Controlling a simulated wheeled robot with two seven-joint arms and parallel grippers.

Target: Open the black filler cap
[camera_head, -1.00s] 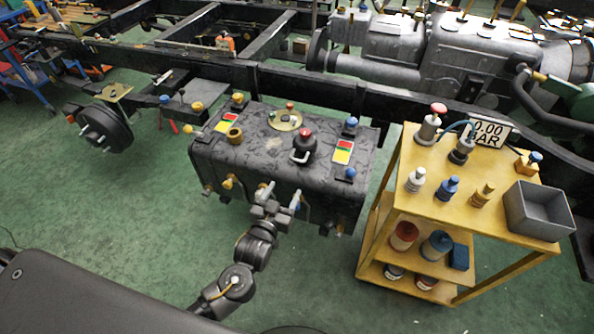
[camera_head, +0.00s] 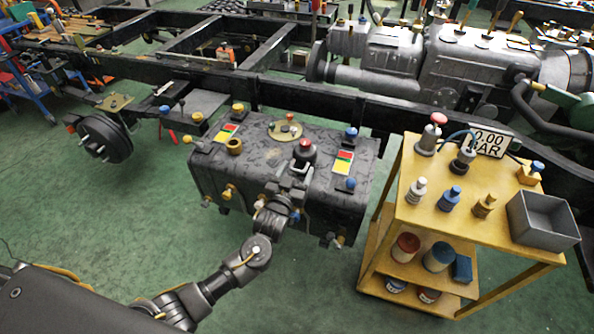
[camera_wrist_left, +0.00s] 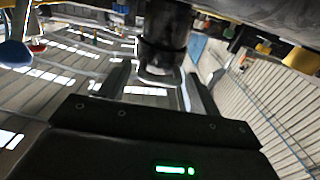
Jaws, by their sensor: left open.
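The black filler cap (camera_head: 304,152) with a red top stands on the dark tank (camera_head: 258,163), towards the right of its top face. My left gripper (camera_head: 295,172) is at the cap's near side, over the tank's front edge, its jaws open. In the left wrist view the open fingers (camera_wrist_left: 160,82) point at the black cylinder of the cap (camera_wrist_left: 163,40). A pale metal loop (camera_wrist_left: 157,76) at the cap's end lies between the fingers. I cannot tell whether a finger touches it. My right gripper is not in view.
The tank also bears a brass neck (camera_head: 234,146), a round brass plate (camera_head: 285,130), coloured label panels (camera_head: 343,161) and a blue-topped fitting (camera_head: 351,133). A yellow cart (camera_head: 450,215) with bottles and a grey bin (camera_head: 543,219) stands at right. Green floor is clear in front.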

